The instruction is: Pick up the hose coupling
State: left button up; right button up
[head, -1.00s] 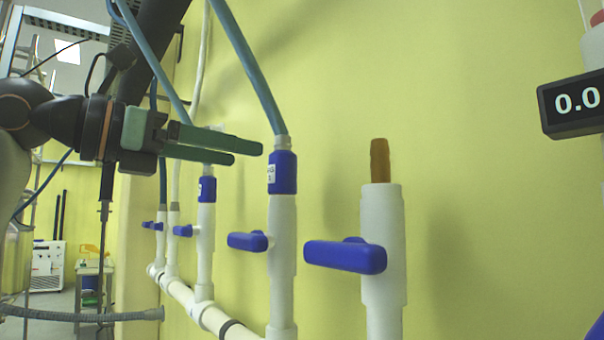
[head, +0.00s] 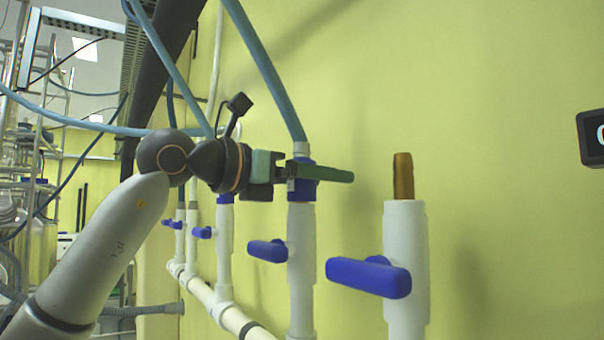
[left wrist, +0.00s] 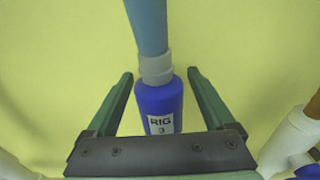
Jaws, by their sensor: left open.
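The hose coupling (head: 305,192) is a blue collar on top of a white vertical pipe, with a blue hose (head: 268,75) rising from it. In the left wrist view the blue coupling (left wrist: 158,100) carries a label reading "RIG 3" and has a grey fitting above it. My left gripper (head: 335,174) is at the coupling's height in the head view and hides part of it. In the left wrist view its green fingers (left wrist: 160,78) are open, one on each side of the coupling, with gaps visible on both sides. My right gripper is not in view.
A bare brass nozzle (head: 403,176) tops the white pipe to the right. Blue valve handles (head: 368,277) stick out from the pipes. Other hoses and pipes stand to the left. The yellow wall (head: 500,150) is close behind.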

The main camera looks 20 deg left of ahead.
pick_arm(q)
jog(key=shift+c, duration=0.4)
grip_shut()
dwell(0.4)
